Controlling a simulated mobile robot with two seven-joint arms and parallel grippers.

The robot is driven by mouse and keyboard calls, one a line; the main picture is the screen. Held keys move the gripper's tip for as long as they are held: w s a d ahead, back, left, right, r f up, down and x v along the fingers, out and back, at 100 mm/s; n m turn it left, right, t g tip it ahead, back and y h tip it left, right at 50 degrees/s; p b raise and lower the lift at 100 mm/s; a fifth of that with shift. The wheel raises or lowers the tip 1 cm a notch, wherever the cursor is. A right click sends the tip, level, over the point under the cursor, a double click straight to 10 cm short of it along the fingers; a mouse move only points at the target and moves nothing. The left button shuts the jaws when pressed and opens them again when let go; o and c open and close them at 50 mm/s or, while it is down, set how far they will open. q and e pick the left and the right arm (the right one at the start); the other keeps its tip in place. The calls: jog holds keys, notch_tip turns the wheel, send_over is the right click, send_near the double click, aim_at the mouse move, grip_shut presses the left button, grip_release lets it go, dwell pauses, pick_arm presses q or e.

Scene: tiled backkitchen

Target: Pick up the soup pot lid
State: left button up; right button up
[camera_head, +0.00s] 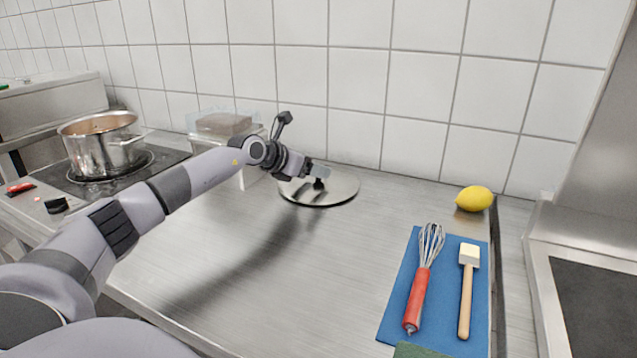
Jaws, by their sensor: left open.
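The soup pot lid (338,188) is a round, shiny steel disc lying on the metal counter near the tiled wall. A dark knob shows at its middle, partly hidden by my gripper. My left gripper (321,176) reaches in from the left, just above the lid and at its knob. Its jaws are open, and I cannot tell whether they touch the knob. The steel soup pot (102,143) stands uncovered on the stove at the left, with brownish contents. My right gripper is not in view.
A clear container (222,122) with something brown in it stands behind my arm. A lemon (474,198) lies behind the mat. The counter's front middle is clear.

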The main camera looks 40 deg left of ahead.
pick_arm(q)
jog(key=shift+w+f, duration=0.25)
jog(key=shift+w, duration=0.2)
jog(key=shift+c, duration=0.4)
grip_shut()
jog(key=shift+r, duration=0.1)
notch_tip(320, 180, up, 20)
jog(key=p, duration=0.3)
jog(key=shift+d, duration=0.15)
